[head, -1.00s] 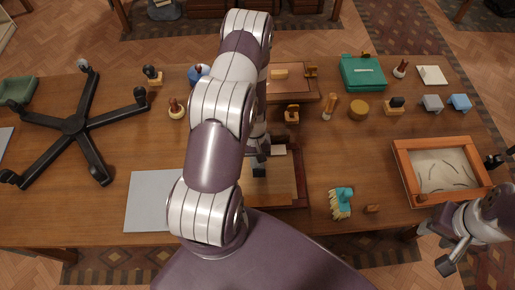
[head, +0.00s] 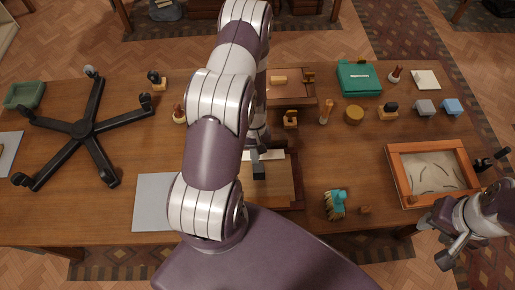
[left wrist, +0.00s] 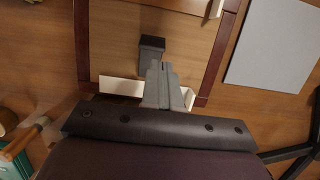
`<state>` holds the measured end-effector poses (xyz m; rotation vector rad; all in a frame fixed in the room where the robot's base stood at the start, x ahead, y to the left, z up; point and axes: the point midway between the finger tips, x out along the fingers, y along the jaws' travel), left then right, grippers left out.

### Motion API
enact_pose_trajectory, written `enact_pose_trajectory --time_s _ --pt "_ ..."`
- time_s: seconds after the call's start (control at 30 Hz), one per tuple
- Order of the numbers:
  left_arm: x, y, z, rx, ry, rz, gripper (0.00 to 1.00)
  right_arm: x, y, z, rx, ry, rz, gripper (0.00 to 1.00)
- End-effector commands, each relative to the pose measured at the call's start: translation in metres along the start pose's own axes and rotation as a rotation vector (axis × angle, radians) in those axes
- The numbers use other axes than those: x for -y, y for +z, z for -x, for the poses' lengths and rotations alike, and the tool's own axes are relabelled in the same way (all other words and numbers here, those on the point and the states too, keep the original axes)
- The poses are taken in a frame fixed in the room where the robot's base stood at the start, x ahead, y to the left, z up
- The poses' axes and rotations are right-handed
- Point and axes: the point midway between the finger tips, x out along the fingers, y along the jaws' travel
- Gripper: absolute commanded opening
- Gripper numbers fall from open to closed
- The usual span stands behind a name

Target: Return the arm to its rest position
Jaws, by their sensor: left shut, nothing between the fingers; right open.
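My left arm reaches from the bottom of the head view up over the table and bends down. My left gripper (head: 258,170) hangs over the dark-red-rimmed wooden tray (head: 298,185) near the table's middle. In the left wrist view its fingers (left wrist: 153,48) are together with nothing held. A white strip (left wrist: 120,86) lies beneath them, partly hidden by the gripper. My right gripper (head: 442,248) is open at the lower right, past the table's front edge, below the sand tray. Whether the left fingertips touch the tray cannot be told.
A sand tray (head: 396,176) stands at the right. A grey sheet (head: 153,203) and a black five-legged base (head: 82,130) are at the left. A green box (head: 358,78) and several stamps stand along the back.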

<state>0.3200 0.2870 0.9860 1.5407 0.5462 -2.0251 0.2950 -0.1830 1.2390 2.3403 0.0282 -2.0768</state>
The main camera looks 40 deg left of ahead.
Motion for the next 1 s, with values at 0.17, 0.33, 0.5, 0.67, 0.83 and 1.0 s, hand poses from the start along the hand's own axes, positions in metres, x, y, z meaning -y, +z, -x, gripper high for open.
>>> enact_pose_trajectory --time_s 0.17,0.33,0.5,0.67,0.83,1.0 --pt "0.000 0.000 0.000 0.001 0.000 0.000 0.00 0.000 0.000 -0.001 0.001 0.000 0.000 0.43" --pt "0.000 0.000 0.000 0.000 0.000 0.000 0.00 0.000 0.000 -0.001 0.001 0.000 0.000 0.43" --pt "0.000 0.002 -0.001 0.007 -0.002 -0.006 0.00 0.000 0.000 -0.001 0.001 0.000 0.000 0.43" --pt "0.007 0.038 0.014 0.069 -0.034 -0.095 0.00 0.000 0.001 -0.012 0.000 0.000 0.000 0.43" --pt "-0.018 0.070 0.055 -0.051 -0.077 -0.361 0.00 0.000 0.009 -0.069 0.001 0.000 0.000 0.43" --pt "-0.042 0.104 0.076 -0.242 -0.085 -0.601 0.00 0.000 0.014 -0.117 0.001 0.000 0.000 0.43"
